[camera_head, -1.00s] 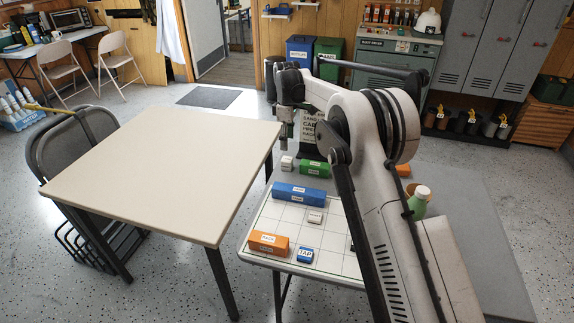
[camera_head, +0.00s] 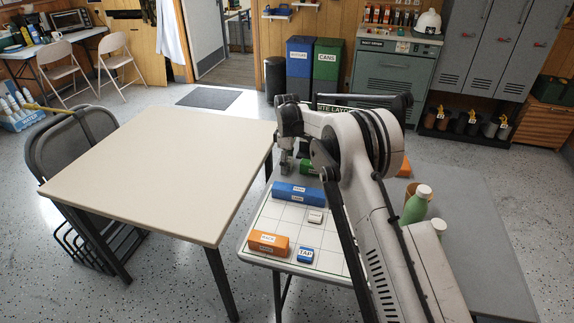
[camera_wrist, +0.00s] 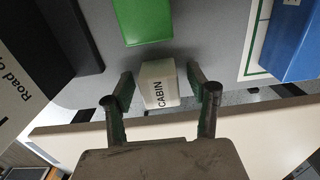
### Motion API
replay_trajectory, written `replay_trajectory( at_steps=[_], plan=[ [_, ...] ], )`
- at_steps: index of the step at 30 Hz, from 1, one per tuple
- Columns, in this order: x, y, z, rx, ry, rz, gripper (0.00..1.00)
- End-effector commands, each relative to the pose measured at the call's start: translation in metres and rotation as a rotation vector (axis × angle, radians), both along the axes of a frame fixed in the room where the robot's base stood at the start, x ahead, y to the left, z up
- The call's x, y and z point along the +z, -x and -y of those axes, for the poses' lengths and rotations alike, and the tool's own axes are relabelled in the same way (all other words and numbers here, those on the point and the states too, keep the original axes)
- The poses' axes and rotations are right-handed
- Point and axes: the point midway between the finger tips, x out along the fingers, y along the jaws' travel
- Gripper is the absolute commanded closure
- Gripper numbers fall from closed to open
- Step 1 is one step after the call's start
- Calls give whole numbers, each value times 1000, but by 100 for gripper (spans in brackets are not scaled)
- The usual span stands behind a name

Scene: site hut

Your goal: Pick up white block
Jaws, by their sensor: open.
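A white block (camera_wrist: 158,84) labelled CABIN sits on the grey table in the wrist view. My gripper (camera_wrist: 161,95) is open, with one finger on each side of this block; I cannot tell whether they touch it. In the head view my gripper (camera_head: 287,168) points down at the table's far left corner and mostly hides the block there.
A green block (camera_wrist: 147,20) lies close beyond the white block. A blue block (camera_head: 299,194), an orange block (camera_head: 268,242) and a small blue block (camera_head: 305,255) lie on the grid sheet. The beige table (camera_head: 160,170) is bare.

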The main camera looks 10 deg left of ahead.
Motion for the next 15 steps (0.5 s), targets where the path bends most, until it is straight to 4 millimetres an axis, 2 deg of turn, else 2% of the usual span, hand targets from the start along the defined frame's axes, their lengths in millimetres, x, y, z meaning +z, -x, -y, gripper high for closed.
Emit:
replay_trajectory(
  at_steps=[5,15],
  plan=[
    [0,0,0,0,0,0,46],
    [0,0,0,0,0,0,90]
  ],
)
